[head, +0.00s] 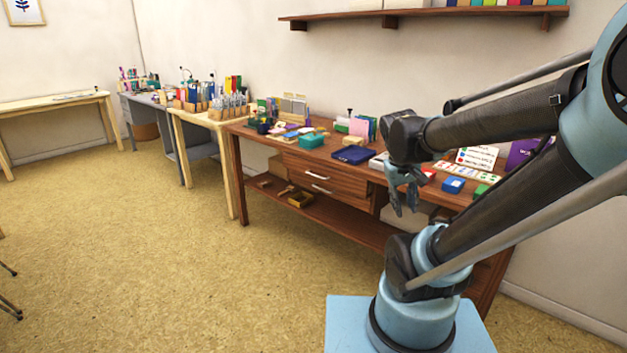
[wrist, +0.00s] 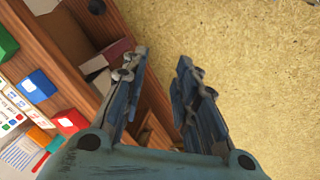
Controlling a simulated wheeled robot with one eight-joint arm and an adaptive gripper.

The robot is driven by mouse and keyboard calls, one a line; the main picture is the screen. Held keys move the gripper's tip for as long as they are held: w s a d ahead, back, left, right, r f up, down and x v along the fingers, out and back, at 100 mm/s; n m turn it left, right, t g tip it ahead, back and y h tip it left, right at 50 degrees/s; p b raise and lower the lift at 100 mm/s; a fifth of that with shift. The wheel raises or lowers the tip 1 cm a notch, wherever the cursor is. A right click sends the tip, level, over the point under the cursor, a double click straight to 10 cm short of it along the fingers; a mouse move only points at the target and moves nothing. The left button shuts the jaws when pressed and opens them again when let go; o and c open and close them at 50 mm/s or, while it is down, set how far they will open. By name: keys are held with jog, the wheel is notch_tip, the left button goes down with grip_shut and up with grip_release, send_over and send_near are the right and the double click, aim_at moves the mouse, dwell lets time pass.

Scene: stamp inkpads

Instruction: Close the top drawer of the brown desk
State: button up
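The brown desk (head: 262,146) stands along the wall in the middle of the head view. Two drawers with pale bar handles sit one above the other under its top. The top drawer (head: 340,178) is the upper one; how far it stands out is hard to tell from this angle. My gripper (head: 403,208) is to the right of the drawers, in front of the desk's edge, pointing down. In the wrist view its two fingers (wrist: 158,68) are apart with nothing between them. The drawers are not clearly identifiable in the wrist view.
The desktop carries a dark blue inkpad (head: 353,155), a teal box (head: 311,141), a blue box (head: 453,185) and cards. Other tables stand at the left. The floor (head: 200,280) in front of the desk is clear.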

jog(key=w+a+r+n+t+h, duration=0.15)
jog(key=w+a, duration=0.25)
jog(key=w, duration=0.4)
jog(key=w+a+n+t+h, duration=0.1)
jog(key=w+a+n+h, duration=0.1)
jog(key=w+a, duration=0.45)
jog(key=w+a+n+t+h, duration=0.1)
jog(key=w+a+h, duration=0.15)
jog(key=w, duration=0.75)
jog(key=w+a+f+n+t, duration=0.15)
jog(key=a+f, duration=0.25)
jog(key=a, duration=0.5)
jog(key=w+a+f+n+t+h, duration=0.1)
jog(key=w+a+f+t, duration=0.15)
jog(key=a, duration=0.65)
jog(key=w+a+f+n+t, duration=0.1)
jog(key=w+a+f+t, duration=0.15)
jog(key=a+f, duration=0.4)
jog(key=w+r+x, duration=0.1)
jog(key=x, duration=1.4)
jog(key=shift+a+r, duration=0.25)
jog(key=shift+a, duration=0.05)
grip_shut()
